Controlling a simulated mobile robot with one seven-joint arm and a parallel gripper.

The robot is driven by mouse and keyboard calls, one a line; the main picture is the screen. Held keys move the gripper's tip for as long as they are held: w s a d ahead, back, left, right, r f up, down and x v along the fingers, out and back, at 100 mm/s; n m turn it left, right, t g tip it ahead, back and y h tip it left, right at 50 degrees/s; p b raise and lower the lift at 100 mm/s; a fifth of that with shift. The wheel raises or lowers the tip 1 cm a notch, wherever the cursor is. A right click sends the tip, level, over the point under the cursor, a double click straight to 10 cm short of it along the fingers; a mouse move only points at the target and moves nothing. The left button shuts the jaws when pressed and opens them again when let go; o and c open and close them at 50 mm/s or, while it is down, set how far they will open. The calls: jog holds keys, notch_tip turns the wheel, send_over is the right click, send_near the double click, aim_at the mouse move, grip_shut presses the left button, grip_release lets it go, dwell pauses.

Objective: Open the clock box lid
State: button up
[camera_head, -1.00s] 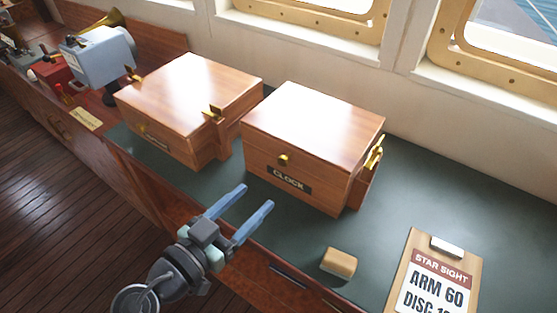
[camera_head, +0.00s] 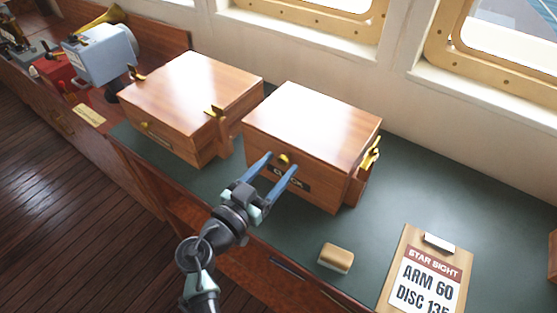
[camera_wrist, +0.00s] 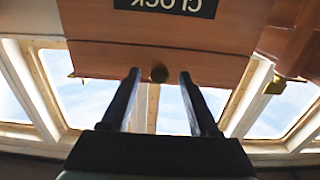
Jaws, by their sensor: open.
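The clock box (camera_head: 312,132) is a reddish wooden box with a dark "CLOCK" label on its front, and its lid is closed. A small brass knob (camera_head: 284,159) sits on its front near the lid edge. My gripper (camera_head: 282,163) is open at the box front, with one blue finger on either side of the knob. In the wrist view the picture is upside down: the knob (camera_wrist: 159,73) shows between the tips of the two dark fingers, with a gap on each side. The label (camera_wrist: 165,6) is at the top edge.
A second wooden box (camera_head: 190,95) with brass fittings stands close on the left. A brass fitting (camera_head: 371,153) sticks out at the clock box's right side. A tan block (camera_head: 336,258) and a clipboard (camera_head: 425,275) lie on the green counter (camera_head: 385,205). Windows line the wall behind.

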jog(key=shift+w+d, duration=0.25)
jog(key=shift+w, duration=0.15)
grip_shut()
dwell(1.3)
